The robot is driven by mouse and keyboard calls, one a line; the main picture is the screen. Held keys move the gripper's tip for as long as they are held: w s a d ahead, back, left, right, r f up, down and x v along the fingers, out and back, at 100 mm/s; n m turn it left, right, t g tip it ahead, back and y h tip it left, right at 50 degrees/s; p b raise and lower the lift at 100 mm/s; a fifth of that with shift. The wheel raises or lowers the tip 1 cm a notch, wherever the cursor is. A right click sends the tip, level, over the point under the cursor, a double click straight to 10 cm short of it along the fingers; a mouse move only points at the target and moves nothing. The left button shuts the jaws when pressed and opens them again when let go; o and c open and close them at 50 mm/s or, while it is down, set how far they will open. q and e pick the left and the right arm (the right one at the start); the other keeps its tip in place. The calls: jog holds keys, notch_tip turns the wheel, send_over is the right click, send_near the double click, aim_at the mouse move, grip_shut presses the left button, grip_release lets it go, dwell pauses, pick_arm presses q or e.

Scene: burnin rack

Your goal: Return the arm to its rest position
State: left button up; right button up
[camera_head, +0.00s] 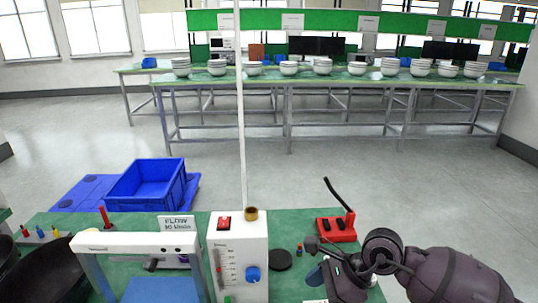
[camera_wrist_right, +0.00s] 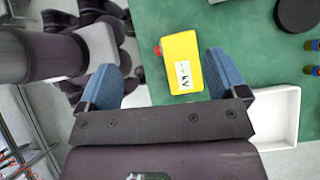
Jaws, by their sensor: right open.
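My right arm comes in from the lower right in the head view, with its gripper (camera_head: 322,277) low over the green bench, partly hidden by the wrist. In the right wrist view the two blue fingers of that gripper (camera_wrist_right: 170,52) stand wide apart. A yellow box (camera_wrist_right: 183,72) with a white label and a red button lies on the bench beyond and between the fingers; nothing appears held. My left gripper is not in view.
A white flow-meter box (camera_head: 238,262) with a tall pole stands left of my right gripper. A red holder (camera_head: 337,229) with a black lever is behind it. A white tray (camera_wrist_right: 284,118), black disc (camera_wrist_right: 298,14) and blue crate (camera_head: 147,186) are nearby. Open floor lies beyond.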

jog(key=s+a+r+m+y, duration=0.2)
jog(key=a+r+m+y, duration=0.1)
jog(key=a+r+y, duration=0.15)
notch_tip(320, 180, up, 8)
jog(key=w+d+m+t+y, duration=0.1)
jog(key=m+t+y, duration=0.5)
jog(key=m+t, duration=0.7)
jog(key=d+f+m+t+h, duration=0.3)
jog(key=d+m+h, duration=0.55)
jog(key=m, duration=0.45)
jog(key=d+f+m+t+h, duration=0.25)
jog(key=d+m+h, duration=0.45)
jog(key=m+h, duration=0.4)
jog(key=s+d+f+m+g, duration=0.2)
jog(key=s+f+m+g, duration=0.55)
jog(key=s, duration=0.35)
jog(key=s+d+f+m+g, duration=0.2)
jog(key=s+f+m+g, duration=0.5)
jog(key=s, duration=0.3)
jog(key=w+f+n+t, duration=0.2)
jog(key=w+f+t, duration=0.4)
jog(key=f, duration=0.6)
jog(key=shift+w+d+t+y, duration=0.15)
jog(key=shift+w+t+y, duration=0.2)
jog(key=shift+t, duration=0.45)
